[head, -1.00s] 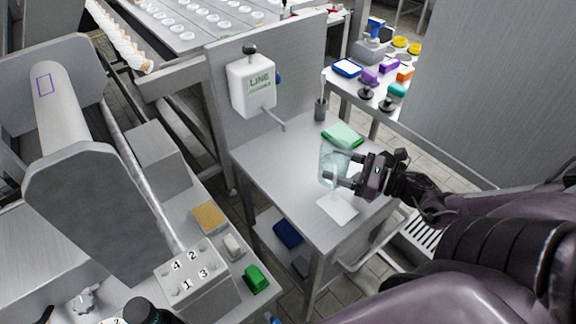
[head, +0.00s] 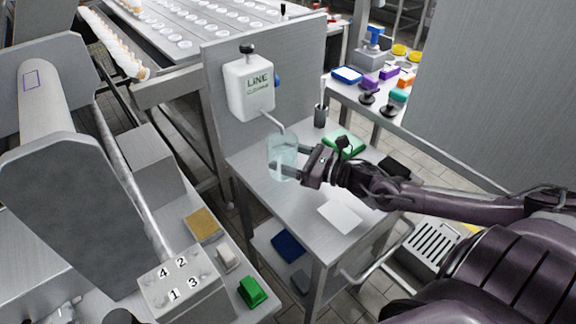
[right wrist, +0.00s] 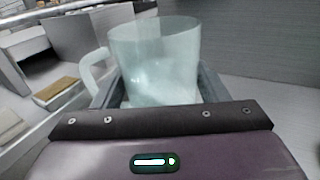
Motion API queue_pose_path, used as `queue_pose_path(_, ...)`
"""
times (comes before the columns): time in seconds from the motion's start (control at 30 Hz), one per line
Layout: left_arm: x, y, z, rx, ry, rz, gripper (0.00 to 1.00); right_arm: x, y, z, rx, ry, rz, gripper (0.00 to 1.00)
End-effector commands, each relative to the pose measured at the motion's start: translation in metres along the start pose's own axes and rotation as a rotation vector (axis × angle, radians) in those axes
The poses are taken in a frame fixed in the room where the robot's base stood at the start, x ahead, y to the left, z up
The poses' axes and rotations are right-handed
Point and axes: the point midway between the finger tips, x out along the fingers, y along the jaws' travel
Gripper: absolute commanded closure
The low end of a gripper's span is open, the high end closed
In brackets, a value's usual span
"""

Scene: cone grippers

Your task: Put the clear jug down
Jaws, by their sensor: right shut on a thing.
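The clear jug (head: 283,158) is a pale, see-through vessel. My right gripper (head: 291,172) is shut on it, with its fingers on either side of the jug's body. The jug is upright at the left part of the small metal table (head: 262,196), near the spout of the white dispenser (head: 250,88). I cannot tell whether its base touches the table. In the right wrist view the jug (right wrist: 155,58) stands between the fingers with its handle at the left. My left gripper is not in view.
A green cloth (head: 345,143) and a dark cup with a brush (head: 320,114) are at the table's back. A white sheet (head: 339,216) lies at the front right. A black item (head: 395,167) lies at the right edge. The middle of the tabletop is clear.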

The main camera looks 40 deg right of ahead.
Motion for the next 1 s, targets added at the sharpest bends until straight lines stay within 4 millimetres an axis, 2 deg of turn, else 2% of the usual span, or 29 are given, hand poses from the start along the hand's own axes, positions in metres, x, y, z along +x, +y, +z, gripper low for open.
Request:
queue_pose_path(0.1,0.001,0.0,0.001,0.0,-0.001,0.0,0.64,0.0,-0.001,-0.018,0.003,-0.002,-0.002,0.69)
queue_pose_path(0.2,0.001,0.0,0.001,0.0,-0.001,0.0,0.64,0.0,-0.001,-0.024,0.002,-0.001,-0.001,0.69)
queue_pose_path(0.57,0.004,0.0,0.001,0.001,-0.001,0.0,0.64,-0.001,0.0,-0.029,0.001,0.0,0.0,0.69)
queue_pose_path(0.6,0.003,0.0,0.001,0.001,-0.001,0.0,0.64,-0.001,0.0,-0.028,0.002,0.003,0.0,0.28)
queue_pose_path(0.73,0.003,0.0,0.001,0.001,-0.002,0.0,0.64,-0.001,0.0,-0.028,0.002,0.003,0.0,0.11)
queue_pose_path(1.0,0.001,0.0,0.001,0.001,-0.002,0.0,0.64,-0.001,0.0,-0.026,0.002,0.002,0.0,0.11)
